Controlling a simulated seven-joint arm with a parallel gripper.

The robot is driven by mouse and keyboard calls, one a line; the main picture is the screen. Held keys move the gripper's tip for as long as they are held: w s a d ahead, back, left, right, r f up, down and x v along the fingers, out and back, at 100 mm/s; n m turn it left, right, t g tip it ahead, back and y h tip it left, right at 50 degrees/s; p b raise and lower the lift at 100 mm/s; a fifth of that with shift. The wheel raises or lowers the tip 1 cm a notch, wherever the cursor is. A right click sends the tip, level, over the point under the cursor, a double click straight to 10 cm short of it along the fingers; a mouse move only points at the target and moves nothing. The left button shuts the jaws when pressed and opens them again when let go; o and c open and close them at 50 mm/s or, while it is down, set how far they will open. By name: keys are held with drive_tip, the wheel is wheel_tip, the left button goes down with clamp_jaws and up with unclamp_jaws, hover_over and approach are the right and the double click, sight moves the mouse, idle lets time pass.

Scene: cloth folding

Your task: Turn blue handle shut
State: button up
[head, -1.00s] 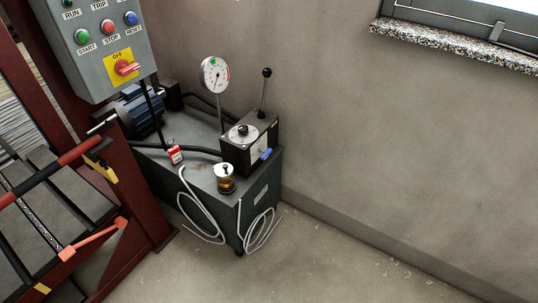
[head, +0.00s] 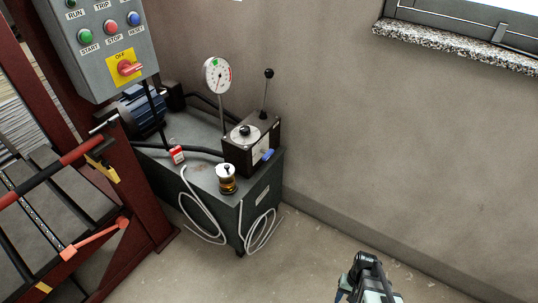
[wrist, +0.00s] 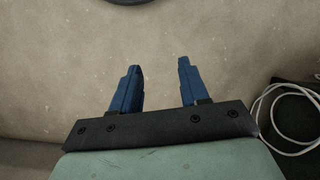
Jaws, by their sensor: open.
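The small blue handle (head: 267,155) sits on the front right side of the dark valve block (head: 252,145), on top of the grey power unit (head: 262,188). My gripper (wrist: 160,85) is open and empty in the wrist view, its two blue fingers apart over bare floor or wall. Part of my arm shows at the bottom right of the head view, well to the right of and below the blue handle. The fingertips are hard to make out in the head view. The blue handle does not show in the wrist view.
A gauge (head: 217,75) and a black-knobbed lever (head: 267,85) stand up around the valve block. The control box (head: 98,45) hangs at left. The floor right of the unit is clear.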

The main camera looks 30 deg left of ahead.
drive_tip(key=w+a+r+y, duration=0.1)
drive_tip(key=w+a+y, duration=0.1)
drive_tip(key=w+a, duration=0.45)
drive_tip(key=w+a+r+y, duration=0.2)
drive_tip(key=w+a, duration=0.2)
drive_tip(key=a, duration=0.6)
drive_tip(key=m+t+y, duration=0.3)
drive_tip(key=t+y, duration=0.1)
drive_tip(key=y, duration=1)
approach(271, 155)
drive_tip(key=shift+w+d, duration=0.1)
drive_tip(key=shift+d, duration=1.15)
drive_tip(key=a, duration=1.3)
drive_tip(key=shift+a, duration=0.35)
drive_tip(key=shift+c, duration=0.3)
clamp_jaws()
